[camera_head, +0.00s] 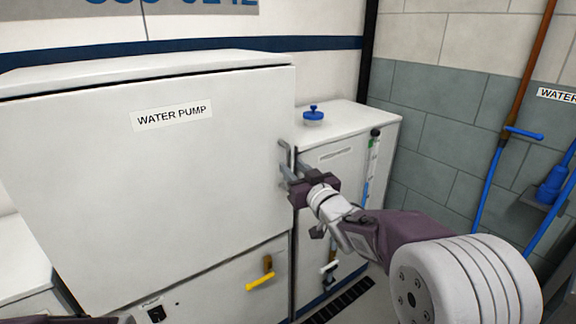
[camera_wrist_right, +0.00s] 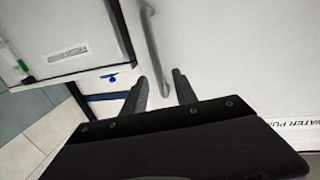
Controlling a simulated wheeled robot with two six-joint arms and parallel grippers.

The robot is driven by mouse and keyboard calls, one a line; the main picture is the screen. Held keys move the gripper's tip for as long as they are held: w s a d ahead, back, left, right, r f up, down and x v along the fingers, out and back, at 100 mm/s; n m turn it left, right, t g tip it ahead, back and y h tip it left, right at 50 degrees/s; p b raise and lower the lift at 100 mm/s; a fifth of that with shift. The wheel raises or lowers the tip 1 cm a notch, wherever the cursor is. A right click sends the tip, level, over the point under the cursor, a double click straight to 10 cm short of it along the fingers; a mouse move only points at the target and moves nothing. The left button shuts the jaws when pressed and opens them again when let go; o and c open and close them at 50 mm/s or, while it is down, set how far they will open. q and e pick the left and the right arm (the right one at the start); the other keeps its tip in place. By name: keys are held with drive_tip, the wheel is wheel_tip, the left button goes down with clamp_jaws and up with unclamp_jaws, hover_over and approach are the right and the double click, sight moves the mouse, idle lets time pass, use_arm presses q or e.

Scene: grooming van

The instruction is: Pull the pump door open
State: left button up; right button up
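The pump door (camera_head: 150,175) is a large white panel labelled "WATER PUMP" in the head view. It looks closed. A grey bar handle (camera_head: 284,155) stands at its right edge. My right gripper (camera_head: 288,174) is at this handle. In the right wrist view the handle (camera_wrist_right: 152,45) runs down between the two fingers of my right gripper (camera_wrist_right: 161,88). The fingers are apart, with a gap showing on each side of the bar. My left gripper is not in view; only a dark bit of my left arm shows at the bottom left.
A white cabinet (camera_head: 376,140) with a blue knob (camera_head: 313,114) on top stands right of the door. Below the door is a panel with a yellow-handled valve (camera_head: 262,278). Blue and brown pipes (camera_head: 487,190) run along the tiled wall at the right.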

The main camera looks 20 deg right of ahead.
sight(289, 163)
drive_tip(key=w, duration=0.3)
drive_tip(key=shift+w+a+f, duration=0.15)
drive_tip(key=shift+w+a, duration=0.15)
drive_tip(key=shift+w, duration=0.35)
clamp_jaws()
idle(0.8)
